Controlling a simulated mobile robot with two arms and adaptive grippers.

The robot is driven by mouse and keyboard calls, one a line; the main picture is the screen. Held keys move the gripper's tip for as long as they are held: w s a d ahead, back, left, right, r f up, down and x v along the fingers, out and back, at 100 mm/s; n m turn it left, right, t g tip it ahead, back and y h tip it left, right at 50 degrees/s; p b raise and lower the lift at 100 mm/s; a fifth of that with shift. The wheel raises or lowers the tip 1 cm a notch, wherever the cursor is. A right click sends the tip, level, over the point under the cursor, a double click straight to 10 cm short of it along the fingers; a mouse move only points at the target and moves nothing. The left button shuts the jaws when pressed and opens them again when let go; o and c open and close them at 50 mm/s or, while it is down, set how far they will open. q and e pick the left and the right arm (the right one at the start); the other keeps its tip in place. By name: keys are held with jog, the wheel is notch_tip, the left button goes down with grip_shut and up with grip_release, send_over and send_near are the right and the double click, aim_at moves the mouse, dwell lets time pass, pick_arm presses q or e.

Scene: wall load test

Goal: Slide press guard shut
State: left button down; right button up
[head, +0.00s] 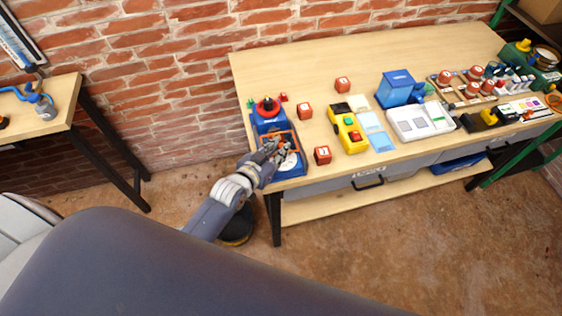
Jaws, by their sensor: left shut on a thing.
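The blue press (266,122) with a red knob on top stands at the left end of the workbench. Its orange guard (278,134) is a frame at the press's front. My left gripper (272,150) is at the front of the press, over the guard, and is shut on it. The fingers partly hide the guard and the part of the press behind it. A round white dial (289,162) shows low on the press, right of the fingers. I cannot tell how far the guard is slid. My right gripper is not in view.
Red blocks (322,155) stand on the workbench (290,70) right of the press. Further right are a yellow device (349,132), a blue box (398,88) and a white tray (420,121). A brick wall is behind. A side table (45,120) stands at the left.

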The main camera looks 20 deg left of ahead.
pick_arm(q)
jog(key=w+a, duration=0.2)
jog(key=w, duration=0.1)
jog(key=shift+w+a, duration=0.15)
jog(key=shift+a, duration=0.05)
jog(key=shift+r, duration=0.1)
jog(key=c, duration=1.4)
grip_release()
jog(key=shift+c, duration=0.2)
jog(key=shift+w, duration=0.15)
jog(key=v, duration=1.2)
